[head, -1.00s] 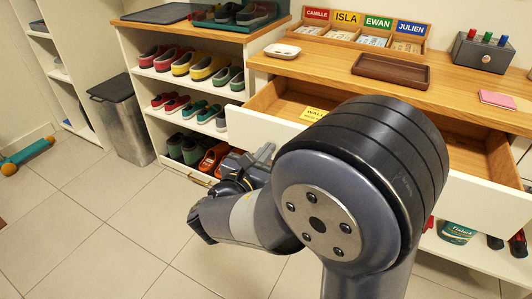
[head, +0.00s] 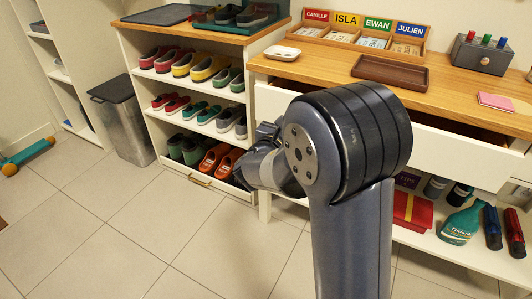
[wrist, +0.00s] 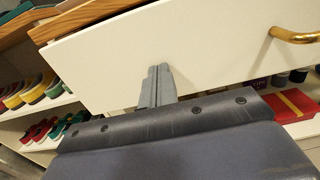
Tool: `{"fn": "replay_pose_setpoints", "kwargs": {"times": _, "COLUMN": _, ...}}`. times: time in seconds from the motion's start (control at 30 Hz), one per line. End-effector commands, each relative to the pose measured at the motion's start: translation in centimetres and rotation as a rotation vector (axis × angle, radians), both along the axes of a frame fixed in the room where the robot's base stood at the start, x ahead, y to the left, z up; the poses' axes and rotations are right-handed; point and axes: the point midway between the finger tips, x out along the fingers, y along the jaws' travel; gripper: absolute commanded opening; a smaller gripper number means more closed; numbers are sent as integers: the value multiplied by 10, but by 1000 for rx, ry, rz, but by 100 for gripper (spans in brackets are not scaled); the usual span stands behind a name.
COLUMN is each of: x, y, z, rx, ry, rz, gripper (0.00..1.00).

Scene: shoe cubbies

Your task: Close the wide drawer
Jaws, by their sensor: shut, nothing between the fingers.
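The wide drawer has a white front (head: 465,152) under the wooden counter in the head view. It is still partly out, with a narrow dark gap between its top edge and the counter. In the wrist view the white front (wrist: 220,45) fills the upper middle, with a brass handle (wrist: 295,36) at the right. My gripper (wrist: 158,72) is shut and empty, its fingertips at the lower part of the drawer front, left of the handle. They look to be touching it. In the head view my arm hides the fingers and the middle of the front.
A shelf of shoes (head: 190,100) and a grey bin (head: 120,120) stand to the left. Below the drawer, a low shelf holds a teal bottle (head: 461,222) and a red box (head: 413,210). The counter bears a brown tray (head: 390,72). Tiled floor at the front left is clear.

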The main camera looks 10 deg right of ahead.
Motion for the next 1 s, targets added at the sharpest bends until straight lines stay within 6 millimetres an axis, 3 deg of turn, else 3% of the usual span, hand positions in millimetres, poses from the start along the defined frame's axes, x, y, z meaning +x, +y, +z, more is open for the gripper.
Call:
{"fn": "replay_pose_setpoints", "kwargs": {"times": 0.2, "x": 42, "y": -29, "z": -1, "rx": 0, "ry": 0, "rz": -3, "gripper": 0}}
{"fn": "replay_pose_setpoints", "kwargs": {"times": 0.4, "x": 66, "y": -45, "z": 0, "rx": -1, "ry": -1, "rz": -1, "gripper": 0}}
{"fn": "replay_pose_setpoints", "kwargs": {"times": 0.6, "x": 77, "y": -52, "z": 0, "rx": 0, "ry": -1, "rz": 0, "gripper": 0}}
{"fn": "replay_pose_setpoints", "kwargs": {"times": 1.0, "x": 81, "y": -54, "z": 2, "rx": -3, "ry": -3, "rz": 1, "gripper": 0}}
